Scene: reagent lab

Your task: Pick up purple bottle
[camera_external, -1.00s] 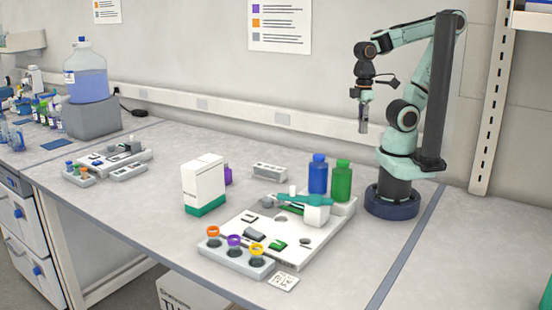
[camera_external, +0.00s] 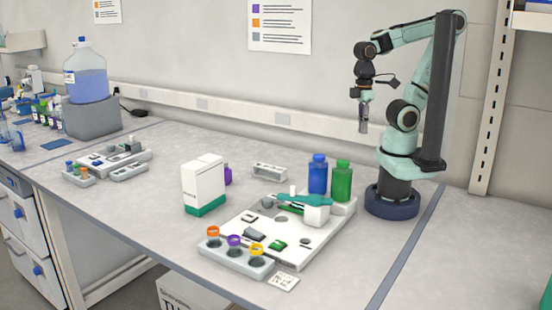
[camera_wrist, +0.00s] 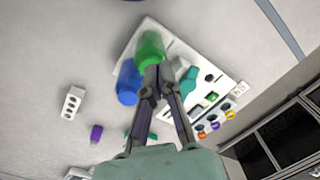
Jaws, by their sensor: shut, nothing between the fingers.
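The purple bottle (camera_external: 228,175) stands on the bench, partly hidden behind the white and green box. It also shows in the wrist view (camera_wrist: 96,133) at the lower left, apart from my gripper. My gripper (camera_external: 363,127) hangs high above the bench at the right, pointing down, with nothing held. In the wrist view its fingertips (camera_wrist: 158,72) come together, shut and empty, in front of the blue and green bottles far below.
A white box with a green base (camera_external: 204,186) stands beside the purple bottle. A blue bottle (camera_external: 318,174) and a green bottle (camera_external: 342,180) stand at the back of a white board (camera_external: 300,254). A grey rack (camera_external: 270,171) lies behind.

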